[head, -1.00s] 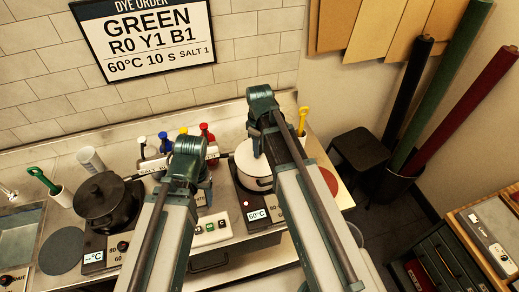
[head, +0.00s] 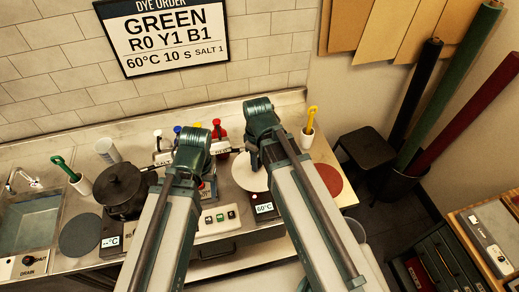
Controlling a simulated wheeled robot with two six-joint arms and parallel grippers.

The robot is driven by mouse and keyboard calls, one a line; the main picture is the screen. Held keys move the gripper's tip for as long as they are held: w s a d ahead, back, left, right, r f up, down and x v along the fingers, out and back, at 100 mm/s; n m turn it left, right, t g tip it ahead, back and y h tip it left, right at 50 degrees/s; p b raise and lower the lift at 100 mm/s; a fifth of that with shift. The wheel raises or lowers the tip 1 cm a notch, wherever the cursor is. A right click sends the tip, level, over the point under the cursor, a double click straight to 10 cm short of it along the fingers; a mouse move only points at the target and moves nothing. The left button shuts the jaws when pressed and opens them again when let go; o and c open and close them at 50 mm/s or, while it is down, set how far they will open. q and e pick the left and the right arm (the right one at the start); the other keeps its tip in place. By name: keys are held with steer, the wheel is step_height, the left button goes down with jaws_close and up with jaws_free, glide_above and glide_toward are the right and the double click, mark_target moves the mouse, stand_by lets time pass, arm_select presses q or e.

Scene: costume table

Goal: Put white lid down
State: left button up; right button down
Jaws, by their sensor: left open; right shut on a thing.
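The white lid (head: 249,174) shows as a pale disc over the right hot plate (head: 263,207), partly covered by my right arm. My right gripper (head: 258,158) is shut on it from above; its fingertips are mostly hidden. The white pot under the lid is hidden, and I cannot tell whether the lid touches it. My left gripper (head: 204,165) is open, over the middle of the counter in front of the dye bottles. Its fingertips are largely hidden by its own arm.
A black pot (head: 122,190) stands on the left hot plate. A dark round mat (head: 81,235) lies left, a red round mat (head: 328,180) right. Dye bottles (head: 218,128) stand at the back. A yellow-handled tool (head: 311,117) stands in a cup. A sink (head: 30,222) is far left.

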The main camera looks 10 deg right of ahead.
mark_target(252, 179)
steer(key=s+a, duration=0.1)
steer(key=s, duration=0.1)
steer(key=s+a, duration=0.2)
steer(key=shift+r, duration=0.2)
